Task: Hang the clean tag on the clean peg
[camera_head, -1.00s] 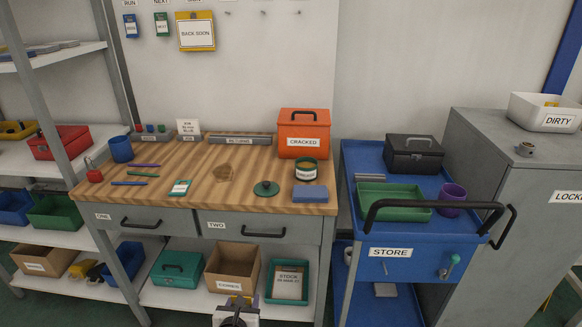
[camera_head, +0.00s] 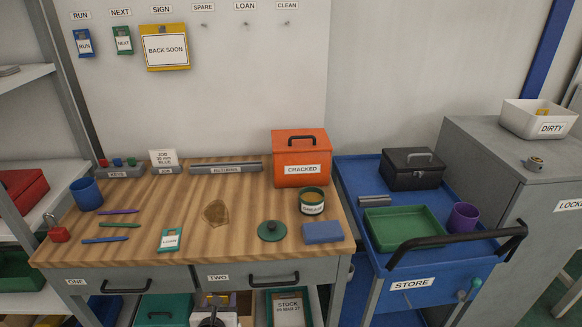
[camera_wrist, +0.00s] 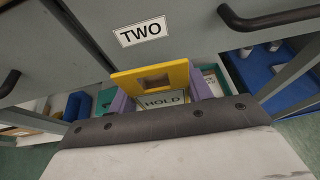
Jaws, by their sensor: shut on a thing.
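My gripper (camera_wrist: 161,94) is shut on a yellow tag (camera_wrist: 180,74) with a slot and a white card reading HOLD, its purple fingers on either side. It is low in front of drawer TWO; its top shows at the bottom edge of the head view (camera_head: 214,308). The clean peg (camera_head: 287,24) is bare on the wall under the CLEAN label (camera_head: 287,5), at the right end of the peg row. A teal tag (camera_head: 170,239) with a white label lies on the bench; its small word is hard to read. I cannot identify a clean tag for sure.
The SPARE peg (camera_head: 204,24) and LOAN peg (camera_head: 245,23) are bare. RUN, NEXT and SIGN pegs hold tags. The wooden bench (camera_head: 255,190) carries an orange CRACKED box (camera_head: 301,169), a tin, pens and a mug. A blue STORE cart (camera_head: 355,215) stands at right.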

